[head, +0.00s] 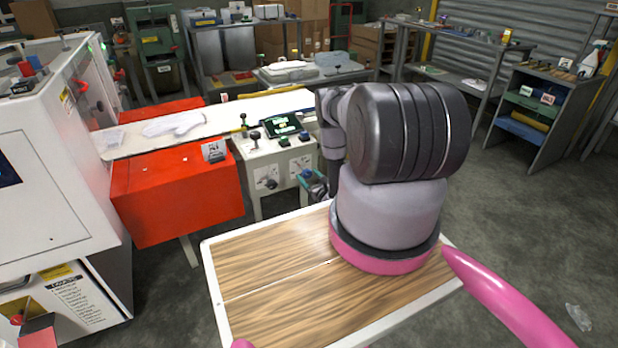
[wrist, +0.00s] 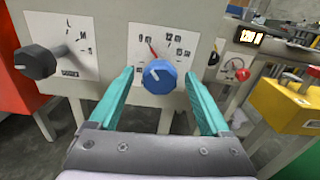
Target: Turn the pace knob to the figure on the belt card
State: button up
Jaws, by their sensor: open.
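In the wrist view a blue knob (wrist: 159,76) with a white pointer mark sits on a white dial plate (wrist: 180,45) with figures and a red line. A black knob (wrist: 36,62) is on a second dial plate to its left. I cannot tell which label reads pace. My gripper (wrist: 159,73) is open, its teal fingers on either side of the blue knob; contact is unclear. In the head view my gripper (head: 314,184) is at the front of the control box (head: 262,160), partly hidden by my arm.
A lit display (head: 283,125) and several small levers are on top of the control box. A red machine housing (head: 175,195) stands left of it. A red knob (wrist: 242,75) and a yellow box (wrist: 288,103) are at right in the wrist view.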

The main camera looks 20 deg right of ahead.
grip_shut()
jog(key=shift+m, duration=0.3)
jog(key=shift+d+m, duration=0.1)
jog(key=shift+m, duration=0.8)
jog(key=m, duration=0.3)
jog(key=shift+m, duration=0.3)
jog(key=m, duration=1.2)
jog(key=shift+m, duration=0.3)
jog(key=m, duration=0.5)
jog(key=shift+f, duration=0.1)
jog(key=shift+m, duration=0.3)
